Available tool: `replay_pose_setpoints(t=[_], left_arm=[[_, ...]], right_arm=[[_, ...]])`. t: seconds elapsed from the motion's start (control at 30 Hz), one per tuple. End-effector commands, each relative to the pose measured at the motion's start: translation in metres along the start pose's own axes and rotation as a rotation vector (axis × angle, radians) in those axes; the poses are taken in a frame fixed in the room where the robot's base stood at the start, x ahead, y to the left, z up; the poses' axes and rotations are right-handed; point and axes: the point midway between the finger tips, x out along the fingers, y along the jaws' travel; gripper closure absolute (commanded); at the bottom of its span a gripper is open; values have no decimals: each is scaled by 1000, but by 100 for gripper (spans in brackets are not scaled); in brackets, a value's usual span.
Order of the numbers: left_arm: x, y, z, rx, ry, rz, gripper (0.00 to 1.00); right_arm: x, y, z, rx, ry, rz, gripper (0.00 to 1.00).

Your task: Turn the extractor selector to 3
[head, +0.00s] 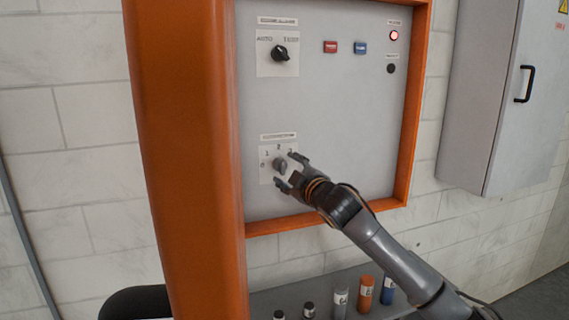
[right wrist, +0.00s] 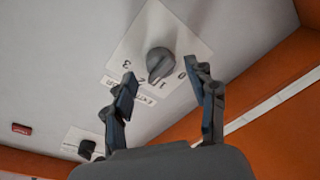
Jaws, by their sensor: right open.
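The extractor selector is a dark grey knob (head: 279,164) on a white plate, low on the grey panel, with numbers around it. In the right wrist view the knob (right wrist: 160,65) shows with its plate, turned round, with 0 to the right and 3 to the left. The knob's ridge is slanted towards the numbers between them; I cannot tell exactly which it marks. My right gripper (head: 287,170) is open in front of the knob. In the right wrist view its fingers (right wrist: 160,78) are apart, one on each side of the knob, with no clear contact. My left gripper is out of view.
Above is another black selector (head: 280,53). A red button (head: 330,47), a blue button (head: 360,48) and a lit red lamp (head: 394,35) are at the upper right. An orange frame (head: 190,150) borders the panel. Several small cylinders stand on a shelf (head: 290,298) below.

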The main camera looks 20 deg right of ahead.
Motion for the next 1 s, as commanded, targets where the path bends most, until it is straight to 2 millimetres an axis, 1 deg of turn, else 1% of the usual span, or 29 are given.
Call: replay_pose_setpoints(t=[0.03, 0.1, 0.2, 0.53, 0.57, 0.6, 0.67, 0.7, 0.8, 1.0], left_arm=[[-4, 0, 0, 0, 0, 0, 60], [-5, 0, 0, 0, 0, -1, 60], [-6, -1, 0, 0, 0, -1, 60], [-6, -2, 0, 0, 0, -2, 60], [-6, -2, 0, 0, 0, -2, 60], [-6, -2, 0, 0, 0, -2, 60], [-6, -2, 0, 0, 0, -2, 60], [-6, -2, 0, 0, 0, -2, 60], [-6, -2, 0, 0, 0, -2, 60], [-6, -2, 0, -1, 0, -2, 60]], right_arm=[[6, 1, -1, 1, -2, -1, 43], [12, 1, -1, 0, 0, 0, 43], [18, 1, 0, 0, -1, 0, 43], [20, 0, 0, -1, 0, 0, 43], [20, 0, 0, -1, 0, 0, 45], [20, 0, 0, -1, 0, 0, 53], [20, 0, 0, 0, 0, 0, 66], [20, 0, 0, 0, 0, 0, 74], [20, 0, 0, 0, 0, 1, 92], [20, 0, 0, 1, 0, 1, 92]])
